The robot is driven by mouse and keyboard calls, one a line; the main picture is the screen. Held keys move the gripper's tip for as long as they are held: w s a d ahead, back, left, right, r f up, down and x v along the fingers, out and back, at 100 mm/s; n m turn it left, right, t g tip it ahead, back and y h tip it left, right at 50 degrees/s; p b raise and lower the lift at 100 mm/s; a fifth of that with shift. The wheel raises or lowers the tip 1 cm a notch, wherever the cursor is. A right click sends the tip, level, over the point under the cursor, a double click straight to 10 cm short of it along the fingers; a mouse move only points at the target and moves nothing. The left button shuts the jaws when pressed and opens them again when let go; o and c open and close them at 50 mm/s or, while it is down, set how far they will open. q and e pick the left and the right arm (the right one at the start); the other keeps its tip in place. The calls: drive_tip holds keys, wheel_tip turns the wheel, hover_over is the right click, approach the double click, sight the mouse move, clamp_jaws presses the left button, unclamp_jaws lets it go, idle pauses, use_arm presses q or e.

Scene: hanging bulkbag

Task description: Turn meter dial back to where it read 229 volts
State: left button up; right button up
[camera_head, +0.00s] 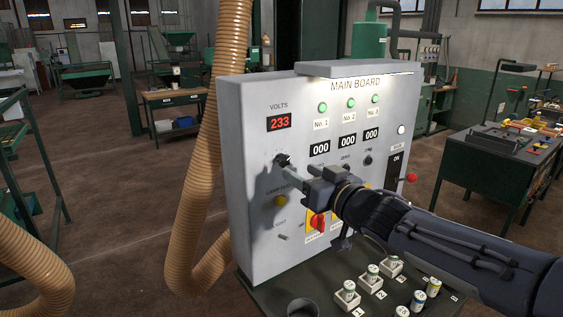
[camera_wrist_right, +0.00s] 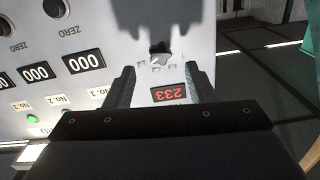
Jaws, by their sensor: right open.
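The grey main board (camera_head: 255,95) stands upright, with a red volts display (camera_head: 279,122) reading 233. The dark meter dial (camera_head: 281,159) is just below that display. My right gripper (camera_head: 289,168) reaches in from the right, its fingertips at the dial and partly covering it. In the right wrist view the gripper (camera_wrist_right: 160,72) is open, with the dial (camera_wrist_right: 160,56) between and just beyond its fingertips. I cannot tell whether they touch it. The display (camera_wrist_right: 170,93) appears upside down there, also reading 233. My left gripper is not in view.
The board also carries a red and yellow switch (camera_head: 318,222), a yellow button (camera_head: 280,201) and counters reading 000 (camera_head: 347,141). A tan hose (camera_head: 196,170) hangs close to the board's left side. Small labelled jars (camera_head: 348,290) stand on the surface below.

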sight(285, 163)
drive_tip(key=p+x, duration=0.1)
drive_tip(key=x, duration=0.5)
drive_tip(key=shift+w, duration=0.1)
drive_tip(key=shift+c, duration=0.3)
drive_tip(key=c, duration=0.9)
